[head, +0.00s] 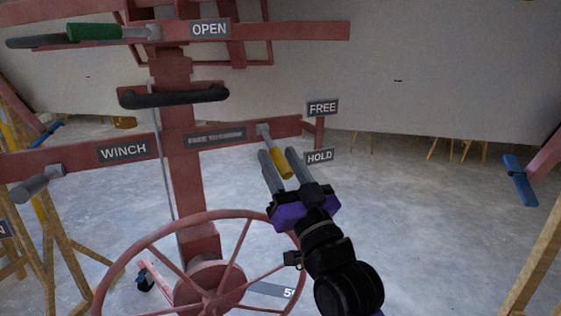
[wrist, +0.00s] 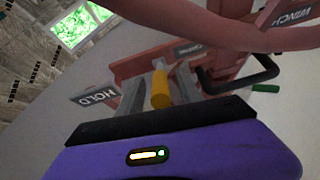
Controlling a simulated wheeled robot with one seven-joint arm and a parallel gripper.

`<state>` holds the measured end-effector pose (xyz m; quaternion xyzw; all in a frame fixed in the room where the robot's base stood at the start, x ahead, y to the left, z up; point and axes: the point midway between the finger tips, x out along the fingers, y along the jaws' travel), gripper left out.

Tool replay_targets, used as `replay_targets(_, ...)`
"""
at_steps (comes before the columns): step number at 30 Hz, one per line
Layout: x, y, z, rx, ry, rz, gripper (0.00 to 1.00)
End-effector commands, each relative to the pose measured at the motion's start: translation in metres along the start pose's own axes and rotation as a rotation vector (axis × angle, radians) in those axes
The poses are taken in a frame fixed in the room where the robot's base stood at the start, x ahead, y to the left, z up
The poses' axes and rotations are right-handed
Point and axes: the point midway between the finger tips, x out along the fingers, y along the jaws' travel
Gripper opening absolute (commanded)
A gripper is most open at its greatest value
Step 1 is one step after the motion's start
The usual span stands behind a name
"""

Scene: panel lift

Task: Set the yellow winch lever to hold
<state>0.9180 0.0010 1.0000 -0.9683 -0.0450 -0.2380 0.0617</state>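The yellow winch lever (head: 282,164) hangs from a grey pivot on the red crossbar and slants down to the right. Its tip is lower than the HOLD sign (head: 319,156), which is to its right; the FREE sign (head: 323,107) is higher. My gripper (head: 277,153) reaches up from below with its two grey fingers on either side of the lever's handle. In the wrist view the yellow handle (wrist: 160,90) stands between the fingers with a gap on each side. The gripper looks open; contact with the handle cannot be made out.
A red handwheel (head: 244,217) stands below and left of my gripper. The red crossbar carries a WINCH sign (head: 123,150) and a grey crank grip (head: 36,187). A black handle (head: 173,96) and a green-gripped lever (head: 95,32) are higher.

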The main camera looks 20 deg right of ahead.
Motion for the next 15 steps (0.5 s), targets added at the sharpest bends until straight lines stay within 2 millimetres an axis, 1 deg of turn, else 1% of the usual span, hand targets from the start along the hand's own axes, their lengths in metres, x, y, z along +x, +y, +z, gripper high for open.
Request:
replay_targets(8, -0.003, 0.000, 0.000, 0.000, 0.000, 0.000, 0.42)
replay_targets(11, -0.012, 0.001, 0.001, 0.000, -0.001, 0.001, 0.42)
replay_targets(15, -0.033, 0.001, 0.001, 0.001, -0.002, 0.002, 0.42)
